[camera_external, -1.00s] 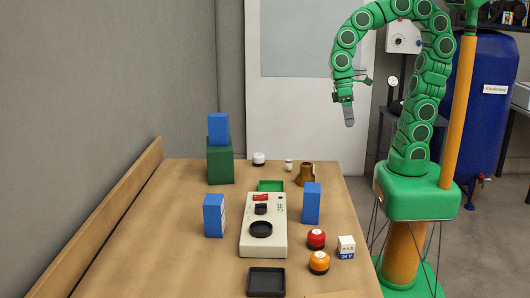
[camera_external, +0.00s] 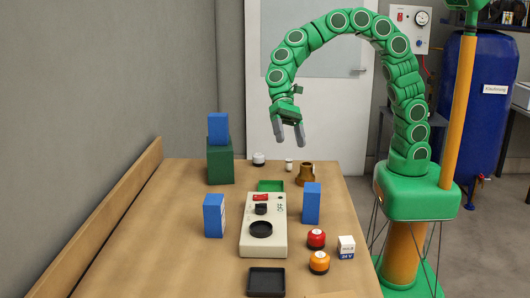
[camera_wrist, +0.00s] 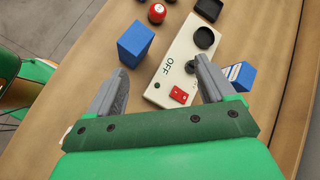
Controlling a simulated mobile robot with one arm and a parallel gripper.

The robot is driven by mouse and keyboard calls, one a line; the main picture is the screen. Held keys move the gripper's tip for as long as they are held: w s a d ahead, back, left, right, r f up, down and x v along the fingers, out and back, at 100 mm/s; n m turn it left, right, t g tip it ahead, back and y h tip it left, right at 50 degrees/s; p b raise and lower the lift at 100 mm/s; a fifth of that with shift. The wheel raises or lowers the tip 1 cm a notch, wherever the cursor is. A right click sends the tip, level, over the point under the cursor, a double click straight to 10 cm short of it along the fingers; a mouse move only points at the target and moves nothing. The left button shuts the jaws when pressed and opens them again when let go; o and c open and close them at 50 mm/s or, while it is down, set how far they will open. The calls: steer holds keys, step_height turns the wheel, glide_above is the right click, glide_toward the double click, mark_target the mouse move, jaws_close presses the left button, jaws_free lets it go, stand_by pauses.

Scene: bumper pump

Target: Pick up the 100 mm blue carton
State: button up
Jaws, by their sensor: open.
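Three blue cartons show in the external view; I cannot tell from the pictures which is 100 mm. One (camera_external: 218,128) stands on a dark green block (camera_external: 220,166) at the back left. One (camera_external: 214,215) stands left of the control box (camera_external: 279,235); its striped label shows in the wrist view (camera_wrist: 238,76). One (camera_external: 311,203) stands right of the box and shows plain blue in the wrist view (camera_wrist: 136,42). My gripper (camera_external: 290,141) is open and empty, pointing down above the back of the table. Its fingers (camera_wrist: 161,68) are spread in the wrist view, touching nothing.
A green tray (camera_external: 271,185), a brown pot (camera_external: 306,172) and white knobs (camera_external: 259,159) are at the back. Red (camera_external: 316,238) and orange (camera_external: 319,262) buttons and a white 24 V box (camera_external: 346,247) stand front right. A black tray (camera_external: 266,281) lies in front. A wooden rail (camera_external: 120,215) edges the left.

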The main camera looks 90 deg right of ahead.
steer(key=w+a+f+m+y, duration=0.35)
steer(key=w+a, duration=0.25)
steer(key=w, duration=0.5)
steer(key=m+t, duration=0.2)
steer(key=m, duration=0.4)
glide_toward(215, 196)
steer(key=shift+y, duration=0.35)
steer(key=x, duration=0.4)
steer(key=shift+d+f, duration=0.1)
steer(key=shift+f, duration=0.2)
steer(key=shift+x, duration=3.9)
steer(key=shift+w, duration=0.1)
steer(key=c, duration=1.2)
